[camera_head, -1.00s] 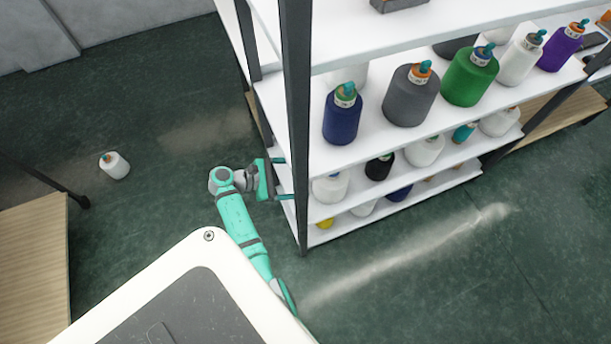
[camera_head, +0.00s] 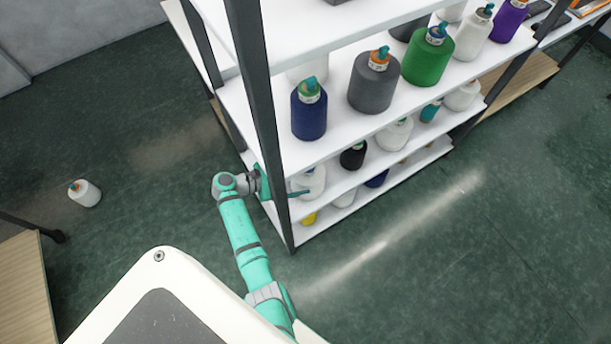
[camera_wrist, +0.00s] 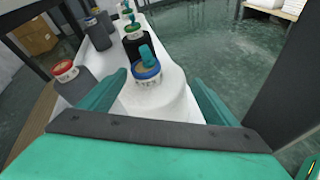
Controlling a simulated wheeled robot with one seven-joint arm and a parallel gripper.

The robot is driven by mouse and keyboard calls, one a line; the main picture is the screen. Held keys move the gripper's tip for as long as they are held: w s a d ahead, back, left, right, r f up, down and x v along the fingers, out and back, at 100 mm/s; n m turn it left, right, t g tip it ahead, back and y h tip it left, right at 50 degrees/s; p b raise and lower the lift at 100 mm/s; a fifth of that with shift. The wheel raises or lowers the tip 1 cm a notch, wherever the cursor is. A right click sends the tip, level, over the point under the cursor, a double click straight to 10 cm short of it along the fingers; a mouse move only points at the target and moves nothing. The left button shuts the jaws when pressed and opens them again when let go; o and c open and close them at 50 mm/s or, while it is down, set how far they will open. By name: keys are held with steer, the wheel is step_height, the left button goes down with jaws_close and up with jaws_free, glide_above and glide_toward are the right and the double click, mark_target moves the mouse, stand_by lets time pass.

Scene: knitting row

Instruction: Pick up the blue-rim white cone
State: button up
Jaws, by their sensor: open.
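The blue-rim white cone (camera_wrist: 172,98) stands upright on the shelf in the wrist view, its blue rim and teal tip facing me. My gripper (camera_wrist: 158,92) is open, with one teal finger on either side of the cone's body. I cannot tell whether either finger touches it. In the head view, my gripper (camera_head: 287,189) reaches past the front shelf post into a lower shelf level. The white cone (camera_head: 314,181) there is partly hidden by the post and my gripper.
The dark shelf post (camera_head: 262,115) stands close to my gripper. A black cone (camera_wrist: 136,48) stands behind the white cone, and a red-rim cone (camera_wrist: 65,72) is at the left. Blue (camera_head: 309,118), grey (camera_head: 373,88) and green (camera_head: 427,62) cones fill the shelf above. Another white cone (camera_head: 87,195) is on the floor.

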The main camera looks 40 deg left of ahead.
mark_target(306, 175)
steer(key=shift+x, duration=1.55)
steer(key=shift+a, duration=0.1)
steer(key=c, duration=1.5)
steer(key=shift+r, duration=0.1)
steer(key=shift+c, duration=1.1)
steer(key=shift+r, duration=0.1)
